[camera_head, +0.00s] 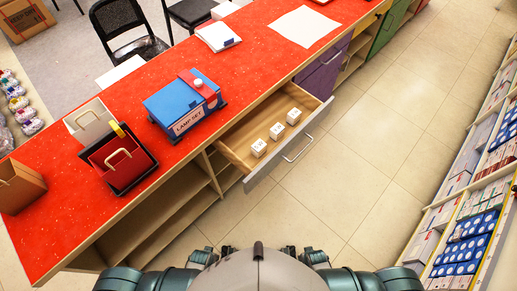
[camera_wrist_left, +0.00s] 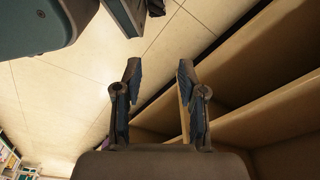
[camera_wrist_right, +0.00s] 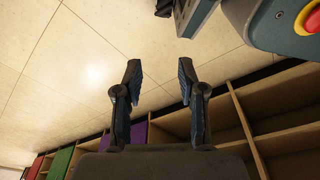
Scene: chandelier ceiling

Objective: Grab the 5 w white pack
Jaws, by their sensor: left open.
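Three small white packs stand in a row in an open drawer (camera_head: 240,153) in the head view. The near pack (camera_head: 258,148), the middle pack (camera_head: 277,131) and the far pack (camera_head: 293,116) have dark print too small to read, so I cannot tell which is 5 w. My left gripper (camera_wrist_left: 157,75) is open and empty in the left wrist view, beside wooden shelves. My right gripper (camera_wrist_right: 159,70) is open and empty in the right wrist view, by the counter's shelf front. Both grippers are apart from the packs.
Stocked shelves (camera_head: 470,225) stand at the right. The tiled floor (camera_head: 370,130) between is clear. The drawer juts out over it.

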